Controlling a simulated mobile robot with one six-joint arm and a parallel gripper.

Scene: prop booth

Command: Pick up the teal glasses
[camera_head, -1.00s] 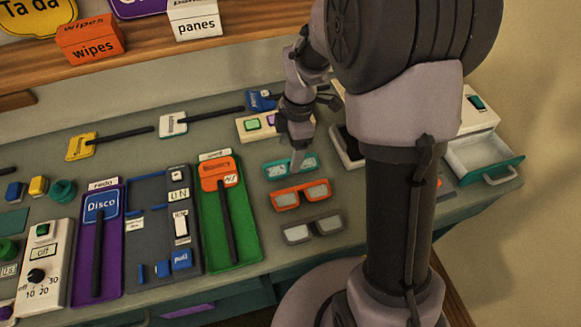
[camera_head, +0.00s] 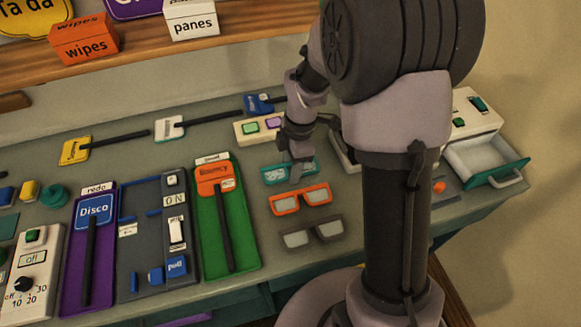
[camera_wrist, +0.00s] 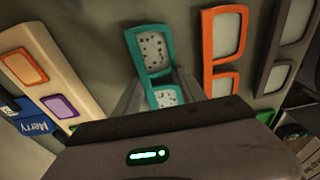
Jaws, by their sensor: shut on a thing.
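The teal glasses (camera_head: 281,172) have a teal frame and pale speckled lenses. They lie at the back of a column of glasses on the grey counter in the head view. My gripper (camera_head: 297,172) reaches down onto them near their middle. In the wrist view the teal glasses (camera_wrist: 152,52) stretch away between the fingers of my gripper (camera_wrist: 158,85), which is shut on them. Part of the glasses is hidden behind the gripper body. I cannot tell whether they are clear of the counter.
Orange glasses (camera_head: 301,199) and grey glasses (camera_head: 309,233) lie just in front. A green tray (camera_head: 238,245) with an orange-headed prop is to the left. A cream panel with coloured buttons (camera_head: 257,131) stands behind. An open teal-fronted drawer (camera_head: 497,172) is at the right.

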